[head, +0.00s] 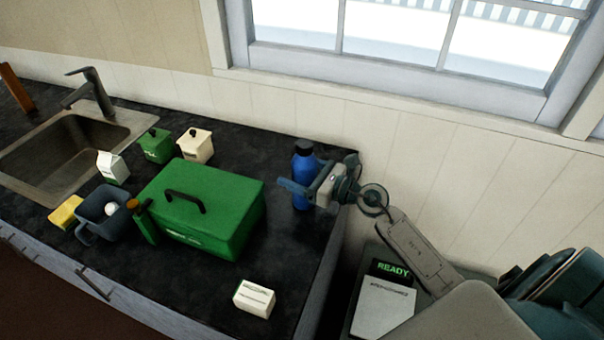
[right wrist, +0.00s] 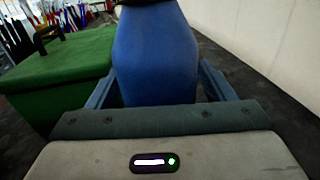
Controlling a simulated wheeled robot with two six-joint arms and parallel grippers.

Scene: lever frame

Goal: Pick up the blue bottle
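The blue bottle (head: 302,172) with a dark cap stands upright on the dark counter, right of the green box and near the wall. My right gripper (head: 297,190) reaches in from the right at the bottle's lower body. In the right wrist view the blue bottle (right wrist: 157,55) fills the space between the two fingers (right wrist: 157,85), one on each side. The fingers look open, with a small gap beside the bottle near their bases; contact at the tips is unclear. My left gripper is not in view.
A large green box (head: 205,205) with a handle is close left of the bottle. A small white carton (head: 254,298) lies near the front edge. Canisters (head: 195,146), a grey-blue container (head: 103,211) and the sink (head: 65,150) are farther left. The counter's right edge is close to the bottle.

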